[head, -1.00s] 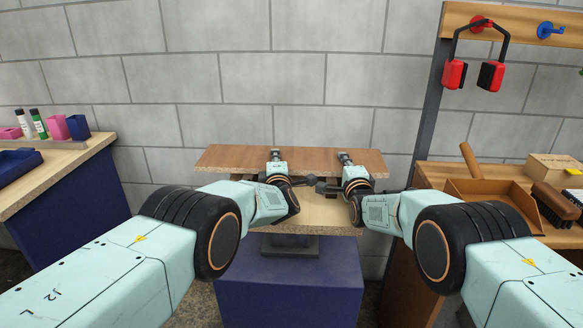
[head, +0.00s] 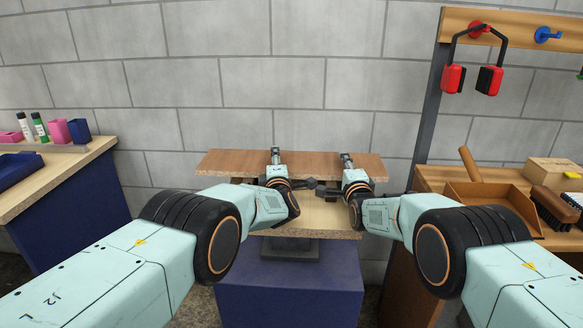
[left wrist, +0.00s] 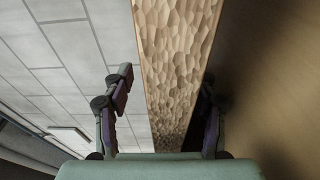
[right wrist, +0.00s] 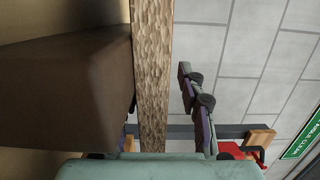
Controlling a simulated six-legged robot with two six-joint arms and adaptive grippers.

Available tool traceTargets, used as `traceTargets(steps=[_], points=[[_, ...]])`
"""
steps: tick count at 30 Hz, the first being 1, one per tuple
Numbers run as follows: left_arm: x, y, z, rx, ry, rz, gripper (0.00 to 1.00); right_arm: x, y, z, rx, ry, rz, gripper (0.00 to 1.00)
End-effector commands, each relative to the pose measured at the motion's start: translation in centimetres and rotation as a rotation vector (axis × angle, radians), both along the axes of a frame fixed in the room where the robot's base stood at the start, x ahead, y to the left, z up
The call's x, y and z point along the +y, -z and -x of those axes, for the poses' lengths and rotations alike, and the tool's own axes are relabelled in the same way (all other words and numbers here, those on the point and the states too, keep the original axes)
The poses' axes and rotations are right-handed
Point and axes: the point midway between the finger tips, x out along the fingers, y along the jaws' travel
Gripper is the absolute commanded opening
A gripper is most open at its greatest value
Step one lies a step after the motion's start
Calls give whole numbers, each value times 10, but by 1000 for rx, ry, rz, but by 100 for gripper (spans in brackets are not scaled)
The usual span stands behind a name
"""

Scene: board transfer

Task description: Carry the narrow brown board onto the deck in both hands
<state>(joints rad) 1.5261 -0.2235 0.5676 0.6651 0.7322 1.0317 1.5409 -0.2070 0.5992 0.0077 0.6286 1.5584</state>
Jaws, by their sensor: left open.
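The narrow brown board (head: 225,163) lies crosswise ahead in the head view, raised over a light wooden top. Its rough tan edge shows in the left wrist view (left wrist: 178,60) and in the right wrist view (right wrist: 152,70). My left gripper (head: 276,156) is at the board's middle-left, open, with a finger on each side of the edge. My right gripper (head: 346,160) is at the middle-right, its fingers also either side of the edge; it looks open, with a gap to one finger. I cannot tell which surface is the deck.
The light wooden top (head: 315,218) stands on a blue pedestal (head: 290,290). A bench with bottles and a blue tray (head: 18,168) is at left. At right, a bench holds an open brown box (head: 490,197) and a brush (head: 552,207). Red ear defenders (head: 453,78) hang above. A block wall stands behind.

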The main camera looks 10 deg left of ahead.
Motion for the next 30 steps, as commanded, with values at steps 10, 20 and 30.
traceTargets(steps=[10,20,30], points=[[-1,-39,0,-6,1,-1,58,0,0,0,0,0,0,39],[0,-93,1,-8,0,-1,58,0,0,0,0,0,0,39],[0,-105,1,-7,-1,0,58,0,0,0,0,0,0,39]])
